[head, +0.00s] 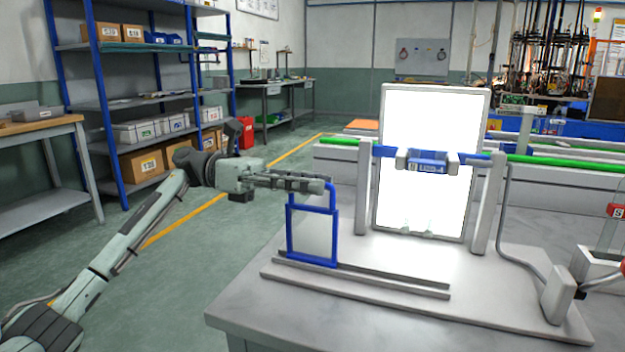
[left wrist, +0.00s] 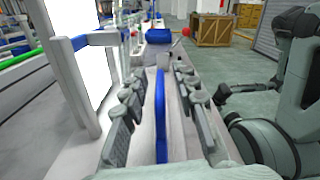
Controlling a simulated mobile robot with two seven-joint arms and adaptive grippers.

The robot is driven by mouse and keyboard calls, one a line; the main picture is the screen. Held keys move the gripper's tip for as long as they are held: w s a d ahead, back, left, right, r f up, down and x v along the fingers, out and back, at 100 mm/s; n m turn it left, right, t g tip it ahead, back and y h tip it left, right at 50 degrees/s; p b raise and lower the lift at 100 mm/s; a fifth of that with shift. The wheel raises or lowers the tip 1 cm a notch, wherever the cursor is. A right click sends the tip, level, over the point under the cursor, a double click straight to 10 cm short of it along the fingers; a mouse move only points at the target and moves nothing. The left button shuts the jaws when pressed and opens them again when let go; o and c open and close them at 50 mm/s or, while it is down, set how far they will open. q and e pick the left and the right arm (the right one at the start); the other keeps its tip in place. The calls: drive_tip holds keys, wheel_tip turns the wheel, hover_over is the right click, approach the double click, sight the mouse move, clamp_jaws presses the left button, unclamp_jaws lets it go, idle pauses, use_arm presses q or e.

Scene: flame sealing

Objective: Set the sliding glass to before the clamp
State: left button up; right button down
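The sliding glass (head: 312,236) is a clear pane in a blue frame with a raised blue handle. It stands upright in the grey rail at the left of the bench fixture. My left gripper (head: 318,186) is at the top of the handle. In the left wrist view its fingers (left wrist: 160,112) are apart, one on each side of the blue frame (left wrist: 161,130), with gaps showing. My right gripper seems to be a small dark shape in the left wrist view (left wrist: 228,93).
The rail (head: 385,283) runs right from the glass, bare in front of the panel (head: 425,205). Grey posts (head: 363,187) flank the clamp. A bent grey rod (head: 508,220) and a block (head: 557,292) stand at right. The bench's front left (head: 270,305) is clear.

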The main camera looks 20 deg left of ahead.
use_arm(q)
drive_tip(key=shift+d, duration=0.15)
use_arm(e)
drive_tip(key=shift+f, duration=0.15)
use_arm(q)
drive_tip(key=shift+c, duration=0.5)
drive_tip(key=c, duration=0.5)
clamp_jaws()
use_arm(e)
drive_tip(key=shift+w+d, duration=0.1)
use_arm(q)
drive_tip(key=shift+d, duration=0.1)
